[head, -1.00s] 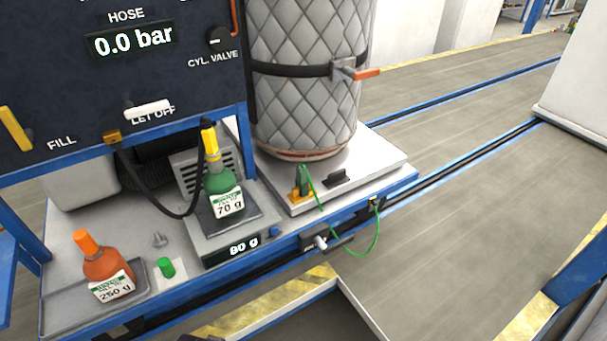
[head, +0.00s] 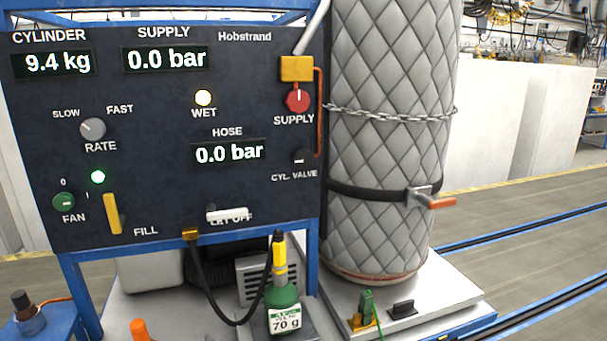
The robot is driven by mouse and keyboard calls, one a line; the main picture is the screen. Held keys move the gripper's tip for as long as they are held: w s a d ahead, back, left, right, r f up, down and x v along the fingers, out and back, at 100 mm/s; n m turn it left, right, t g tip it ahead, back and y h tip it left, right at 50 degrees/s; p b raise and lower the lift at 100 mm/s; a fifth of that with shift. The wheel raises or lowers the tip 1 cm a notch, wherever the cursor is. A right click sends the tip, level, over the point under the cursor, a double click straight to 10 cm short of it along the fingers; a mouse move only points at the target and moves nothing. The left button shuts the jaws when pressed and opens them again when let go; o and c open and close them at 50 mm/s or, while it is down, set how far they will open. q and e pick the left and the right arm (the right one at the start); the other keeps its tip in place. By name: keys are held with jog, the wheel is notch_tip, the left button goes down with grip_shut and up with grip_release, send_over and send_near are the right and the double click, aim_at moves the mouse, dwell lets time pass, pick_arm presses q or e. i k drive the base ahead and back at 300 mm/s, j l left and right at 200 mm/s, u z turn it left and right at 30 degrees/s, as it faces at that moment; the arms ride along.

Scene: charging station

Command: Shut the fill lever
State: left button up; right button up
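The fill lever (head: 112,213) is a yellow bar at the lower left of the dark control panel (head: 160,130) in the head view, left of the word FILL. It stands nearly upright, its top leaning slightly left. A white lever (head: 228,214) lies roughly level at the LET OFF label, partly covering it. The hose display (head: 228,152) and the supply display (head: 167,59) both read 0.0 bar. The cylinder display (head: 53,64) reads 9.4 kg. Neither of my grippers shows.
A green bottle (head: 284,308) labelled 70 g stands below the panel with a black hose (head: 214,305) at its yellow top. A quilted grey cylinder (head: 390,150) with a chain and strap stands to the right. An orange bottle cap (head: 139,330) shows at the bottom edge.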

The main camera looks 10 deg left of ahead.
aim_at(116, 222)
jog(key=u, duration=1.5)
